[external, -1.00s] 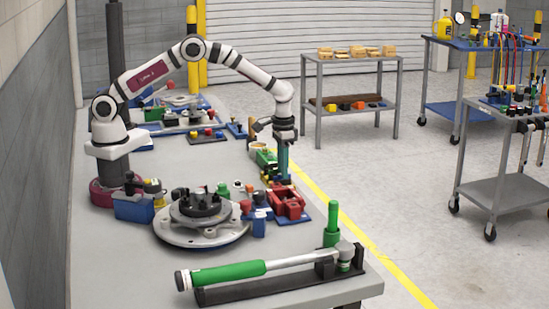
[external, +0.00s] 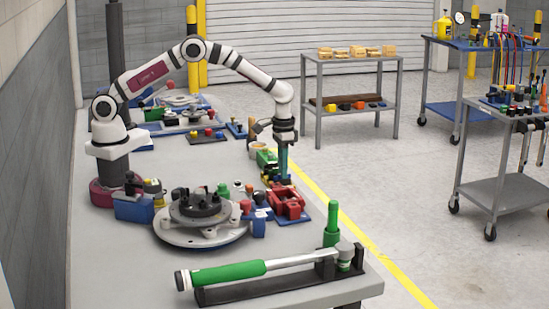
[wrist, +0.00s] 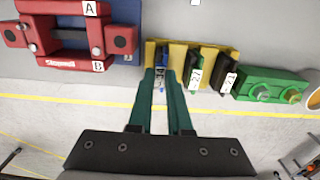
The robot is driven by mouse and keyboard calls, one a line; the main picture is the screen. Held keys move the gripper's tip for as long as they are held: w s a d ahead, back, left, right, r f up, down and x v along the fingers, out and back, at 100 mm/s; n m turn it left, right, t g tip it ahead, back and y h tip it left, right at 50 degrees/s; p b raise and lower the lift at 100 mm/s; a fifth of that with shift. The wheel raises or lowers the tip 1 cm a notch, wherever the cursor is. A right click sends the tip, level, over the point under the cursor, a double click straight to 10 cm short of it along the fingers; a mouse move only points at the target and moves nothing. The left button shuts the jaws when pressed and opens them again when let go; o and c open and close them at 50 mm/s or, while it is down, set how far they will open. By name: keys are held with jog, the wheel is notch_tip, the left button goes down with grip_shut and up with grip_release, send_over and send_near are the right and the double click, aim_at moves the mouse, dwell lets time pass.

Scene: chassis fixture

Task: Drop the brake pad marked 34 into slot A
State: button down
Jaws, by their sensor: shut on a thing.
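My gripper (external: 283,172) points down at the rack beside the red fixture. In the wrist view its two teal fingers (wrist: 161,78) are shut on a blue brake pad (wrist: 160,83) with a white label, in the leftmost place of the yellow rack (wrist: 178,54). The label is partly hidden and I cannot read its number. A second pad (wrist: 195,74) and a dark pad (wrist: 228,79), both with white labels, stand to the right in the rack. The red fixture (wrist: 70,50), left of the rack, carries labels A and B; it also shows in the external view (external: 288,204).
A green block with round studs (wrist: 270,88) stands right of the rack. A round metal hub (external: 200,222) and a green-handled torque wrench (external: 229,272) take up the near bench. The bench edge is close beyond the rack.

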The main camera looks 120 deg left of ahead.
jog(key=shift+r, duration=0.15)
jog(key=shift+r, duration=2.4)
jog(key=w+d+r+n, duration=0.25)
jog(key=d+n, duration=0.35)
jog(key=n, duration=0.3)
jog(key=w+d+r+n, duration=0.25)
jog(key=d+n, duration=0.35)
jog(key=n, duration=0.3)
jog(key=shift+s+f, duration=0.2)
jog(key=shift+f, duration=1.95)
jog(key=shift+f, duration=1.15)
